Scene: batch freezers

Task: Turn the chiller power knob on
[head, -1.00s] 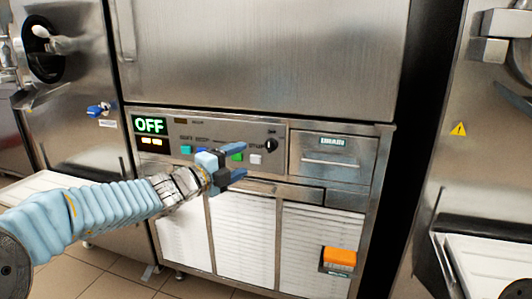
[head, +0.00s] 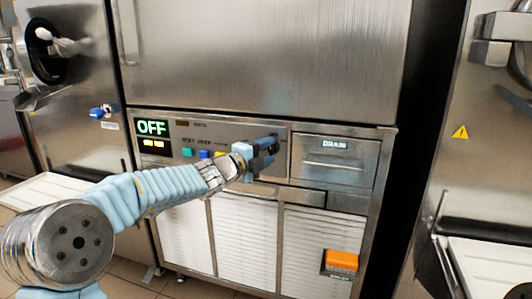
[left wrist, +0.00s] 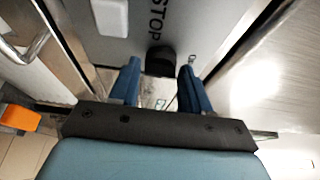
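The chiller control panel (head: 225,136) has a green display (head: 151,128) that reads OFF. The black power knob (left wrist: 160,61) shows in the left wrist view, beside the printed word STOP; in the head view my gripper covers it. My left gripper (head: 270,148) is at the right end of the panel. In the left wrist view its blue fingers (left wrist: 160,78) are open, one on each side of the knob, with a small gap visible beside it. I cannot tell how deep the knob sits between them. My right gripper is not in view.
A drawer marked DRAIN (head: 333,158) sits right of the knob. White louvered panels (head: 245,240) and an orange switch (head: 341,260) are below. Another steel machine (head: 465,160) stands at right, and one with a blue valve (head: 102,112) at left.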

